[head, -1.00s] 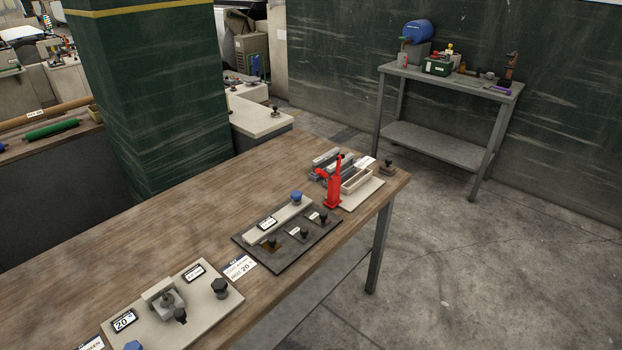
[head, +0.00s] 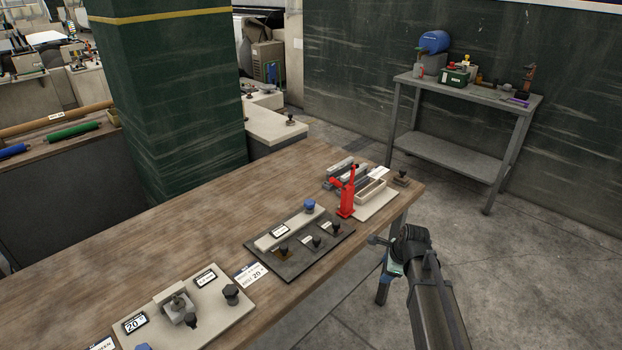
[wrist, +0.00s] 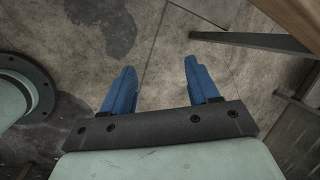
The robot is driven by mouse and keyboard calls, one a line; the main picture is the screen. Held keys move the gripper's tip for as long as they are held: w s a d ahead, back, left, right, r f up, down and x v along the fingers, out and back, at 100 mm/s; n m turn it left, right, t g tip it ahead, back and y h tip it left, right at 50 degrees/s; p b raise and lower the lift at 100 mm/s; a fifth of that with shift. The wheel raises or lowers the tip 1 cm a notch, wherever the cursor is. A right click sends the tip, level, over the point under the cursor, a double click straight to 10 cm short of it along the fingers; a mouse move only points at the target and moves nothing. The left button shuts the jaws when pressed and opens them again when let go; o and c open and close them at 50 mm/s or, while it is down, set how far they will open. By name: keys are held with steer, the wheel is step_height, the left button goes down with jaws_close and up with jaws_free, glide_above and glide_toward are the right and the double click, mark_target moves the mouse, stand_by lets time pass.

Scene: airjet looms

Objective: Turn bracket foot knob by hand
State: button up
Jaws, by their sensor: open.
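A pale plate (head: 215,328) on the wooden table's near left carries a metal bracket (head: 178,304), a dark knob (head: 231,294) and another dark knob (head: 191,321). A dark plate (head: 290,268) farther along carries several black knobs (head: 317,241) and a pale bar with a blue knob (head: 309,206). I cannot tell which one is the bracket foot knob. My gripper (wrist: 159,66) is open and empty in the wrist view, its two blue fingers apart above the concrete floor. In the head view my arm is beyond the table's right edge, apart from the knobs.
The wooden table (head: 185,235) has bare space on its left. A red tool (head: 346,194) and a pale tray (head: 371,190) stand at its far end. A table leg shows in the wrist view (wrist: 250,41). A green pillar (head: 170,110) and a grey side bench (head: 440,155) stand behind.

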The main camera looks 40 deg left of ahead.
steer(key=shift+m+y, duration=0.5)
steer(key=shift+y, duration=0.1)
steer(key=a+r, duration=0.3)
steer(key=s+a+r, duration=0.1)
steer(key=a+r, duration=0.1)
steer(key=a, duration=0.1)
steer(key=a+r, duration=0.3)
steer(key=shift+s+r, duration=0.3)
steer(key=s+a+r+n+t+y, duration=0.1)
steer(key=s+a+r+n+y, duration=0.3)
steer(key=a+r, duration=0.65)
steer(key=s+a+m+g+h, duration=0.15)
steer(key=a+m+h, duration=0.35)
steer(key=a, duration=1.3)
steer(key=m+g+h, duration=0.1)
steer(key=m+h, duration=0.1)
steer(key=h, duration=0.2)
glide_toward(310, 201)
steer(key=shift+s+a, duration=0.1)
steer(key=shift+f, duration=3.95)
steer(key=shift+f, duration=0.1)
steer(key=shift+c, duration=0.2)
steer(key=c, duration=0.7)
